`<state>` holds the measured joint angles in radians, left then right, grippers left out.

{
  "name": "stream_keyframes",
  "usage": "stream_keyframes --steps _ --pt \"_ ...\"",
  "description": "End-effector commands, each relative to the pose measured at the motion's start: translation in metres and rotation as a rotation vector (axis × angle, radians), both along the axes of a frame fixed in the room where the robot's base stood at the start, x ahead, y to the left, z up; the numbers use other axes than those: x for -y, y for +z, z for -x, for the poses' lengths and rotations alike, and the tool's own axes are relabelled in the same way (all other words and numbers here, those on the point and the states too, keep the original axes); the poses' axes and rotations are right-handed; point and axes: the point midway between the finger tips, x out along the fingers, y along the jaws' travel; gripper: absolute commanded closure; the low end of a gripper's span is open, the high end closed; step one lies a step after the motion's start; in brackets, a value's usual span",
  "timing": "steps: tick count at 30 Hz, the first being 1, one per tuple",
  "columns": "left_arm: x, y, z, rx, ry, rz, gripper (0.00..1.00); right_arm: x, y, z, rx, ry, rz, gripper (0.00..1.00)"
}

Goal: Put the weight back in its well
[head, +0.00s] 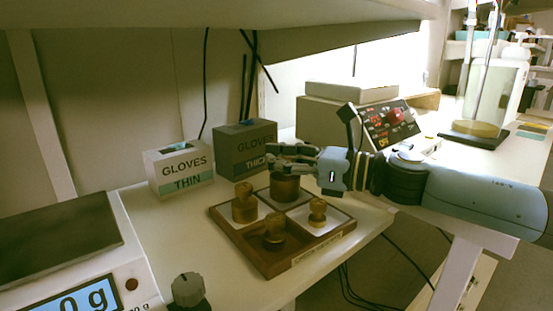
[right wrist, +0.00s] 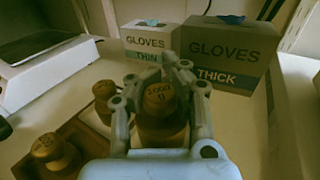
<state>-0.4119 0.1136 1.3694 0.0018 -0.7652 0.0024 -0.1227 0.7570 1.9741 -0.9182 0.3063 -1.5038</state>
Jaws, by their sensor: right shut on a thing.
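A wooden tray (head: 275,262) with white-floored wells sits on the bench in the head view. My right gripper (head: 282,158) comes in from the right above its back corner. It is shut on the large brass weight (head: 284,188), which also shows between the fingers in the right wrist view (right wrist: 160,105). The weight looks upright, at or just above the back well; I cannot tell whether it touches the floor. Other brass weights stand in the left well (head: 244,206), front well (head: 274,234) and right well (head: 317,212). My left gripper is not in view.
Two glove boxes, thin (head: 180,170) and thick (head: 245,150), stand behind the tray. A scale (head: 70,245) is at left, with a grey knob (head: 187,290) nearby. A control box (head: 385,125) stands behind my right arm. The bench's right edge is close to the tray.

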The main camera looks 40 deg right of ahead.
Motion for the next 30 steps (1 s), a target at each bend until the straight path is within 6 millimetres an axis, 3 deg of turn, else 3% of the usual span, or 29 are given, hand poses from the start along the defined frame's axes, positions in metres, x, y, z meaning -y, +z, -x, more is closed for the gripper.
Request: stream_keyframes --steps 25,26,30 --pt "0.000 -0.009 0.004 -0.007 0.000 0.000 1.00 -0.001 -0.011 0.000 0.003 0.002 -0.002 1.00" --pt "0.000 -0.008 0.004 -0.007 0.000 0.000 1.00 -0.001 -0.010 0.000 0.003 0.002 -0.002 0.91" --pt "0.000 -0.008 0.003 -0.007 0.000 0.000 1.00 -0.001 -0.010 0.000 0.002 0.001 -0.001 0.72"
